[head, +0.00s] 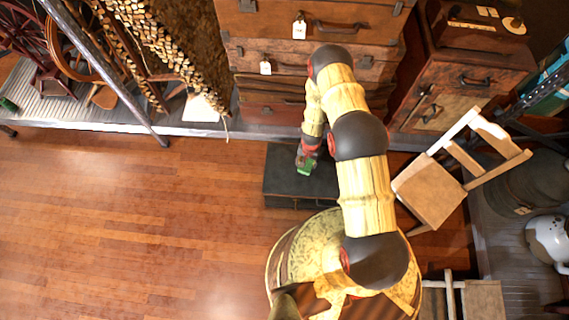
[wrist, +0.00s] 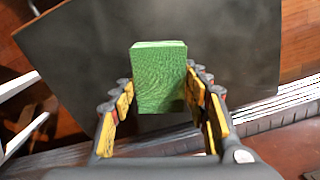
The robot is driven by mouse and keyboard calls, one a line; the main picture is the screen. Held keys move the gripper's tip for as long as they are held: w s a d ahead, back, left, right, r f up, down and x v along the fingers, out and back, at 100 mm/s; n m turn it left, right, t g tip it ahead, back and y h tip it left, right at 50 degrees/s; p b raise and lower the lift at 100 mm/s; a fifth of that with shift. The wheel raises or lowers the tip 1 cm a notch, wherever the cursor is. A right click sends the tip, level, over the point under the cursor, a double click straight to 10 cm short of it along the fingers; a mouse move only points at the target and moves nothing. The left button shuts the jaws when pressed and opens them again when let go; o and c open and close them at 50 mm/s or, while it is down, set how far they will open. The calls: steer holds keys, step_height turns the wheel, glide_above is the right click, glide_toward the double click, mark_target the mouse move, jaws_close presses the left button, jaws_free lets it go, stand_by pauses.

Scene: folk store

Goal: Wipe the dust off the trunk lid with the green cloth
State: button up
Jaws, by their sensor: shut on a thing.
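The trunk (head: 285,182) is dark grey-black and stands on the wooden floor below the stacked suitcases in the head view. Its lid (wrist: 235,45) fills much of the wrist view as a dark flat surface with faint paler smudges. The green cloth (wrist: 159,75) looks like a folded block between the fingers of my gripper (wrist: 163,110). The cloth also shows in the head view (head: 307,167), over the trunk lid. My gripper is shut on the cloth. I cannot tell whether the cloth touches the lid. My arm hides part of the trunk's right side.
Stacked brown suitcases (head: 272,55) stand behind the trunk. A wooden chair (head: 432,192) is at the right, close to my arm. A raised grey platform edge (head: 190,128) runs behind the trunk. The wooden floor (head: 120,220) on the left is clear.

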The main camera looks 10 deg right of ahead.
steer(key=shift+r+p, duration=1.1)
steer(key=shift+r, duration=0.9)
